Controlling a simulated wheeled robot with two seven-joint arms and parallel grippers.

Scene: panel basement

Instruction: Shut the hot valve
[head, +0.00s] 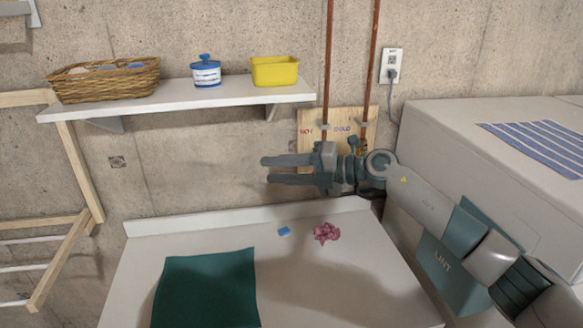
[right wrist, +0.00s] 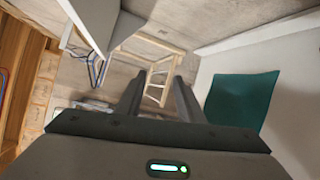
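A wooden board (head: 312,118) on the wall carries a label that looks like "HOT" (head: 306,132) on its left and a "COLD" label (head: 342,128) on its right. Two copper pipes come down to it: the left pipe (head: 328,60) on the hot side and the right pipe (head: 373,60) on the cold side. My right gripper (head: 264,170) is in front of the board's lower part, fingers pointing left. Its fingers are apart and nothing shows between them, also in the right wrist view (right wrist: 156,82). The hot valve is not visible; my gripper and wrist cover that area. My left gripper is out of view.
Below is a white worktop (head: 200,235) with a green cloth (head: 207,290), a blue block (head: 284,231) and a pink crumpled item (head: 327,232). A shelf (head: 180,103) holds a basket (head: 105,79), a jar (head: 206,72) and a yellow tub (head: 274,71). A white appliance (head: 450,125) stands right.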

